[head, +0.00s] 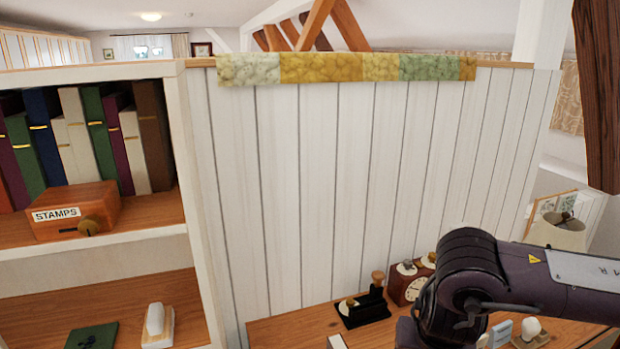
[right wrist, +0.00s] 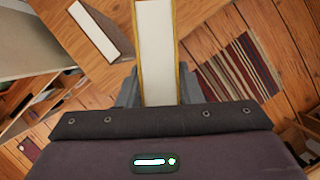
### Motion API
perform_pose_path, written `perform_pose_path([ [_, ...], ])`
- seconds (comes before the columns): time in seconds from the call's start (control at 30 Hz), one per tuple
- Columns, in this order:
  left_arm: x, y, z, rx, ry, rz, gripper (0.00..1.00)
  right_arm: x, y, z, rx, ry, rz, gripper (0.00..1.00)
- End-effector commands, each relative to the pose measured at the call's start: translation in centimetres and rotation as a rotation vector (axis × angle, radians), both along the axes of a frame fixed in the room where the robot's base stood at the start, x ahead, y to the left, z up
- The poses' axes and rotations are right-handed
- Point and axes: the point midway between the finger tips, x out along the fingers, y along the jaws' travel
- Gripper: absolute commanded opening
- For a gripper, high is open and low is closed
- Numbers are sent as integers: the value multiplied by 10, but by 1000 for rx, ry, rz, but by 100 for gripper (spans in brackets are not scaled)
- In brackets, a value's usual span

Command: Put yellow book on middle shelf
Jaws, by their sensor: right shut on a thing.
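The yellow book (right wrist: 157,50) shows in the right wrist view as a narrow block with yellow cover edges and white pages. My right gripper (right wrist: 158,92) is shut on its near end, and the book points away from the wrist. In the head view my right arm reaches in at the lower right; its gripper and the book are out of sight below. The white shelf unit (head: 188,150) stands at the left. Its upper visible compartment holds a row of books and a stamps box (head: 75,210). The wooden shelf board below (head: 110,297) is partly bare. My left gripper is not in view.
A green flat thing (head: 92,337) and a white object (head: 157,325) sit on the lower visible shelf. A wooden desk (head: 290,328) along the panelled wall carries a black stand (head: 363,308) and a clock (head: 405,285). A striped rug (right wrist: 240,70) lies on the floor.

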Motion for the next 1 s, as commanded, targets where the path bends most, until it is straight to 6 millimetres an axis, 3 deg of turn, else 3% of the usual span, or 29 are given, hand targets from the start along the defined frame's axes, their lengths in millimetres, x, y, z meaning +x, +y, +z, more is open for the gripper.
perform_pose_path([
  [0.5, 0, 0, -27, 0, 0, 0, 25, -30, 29, -24, -3, -8, -839, 0],
  [1.0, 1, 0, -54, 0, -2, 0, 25, -56, 25, -36, 2, 0, -1912, 0],
])
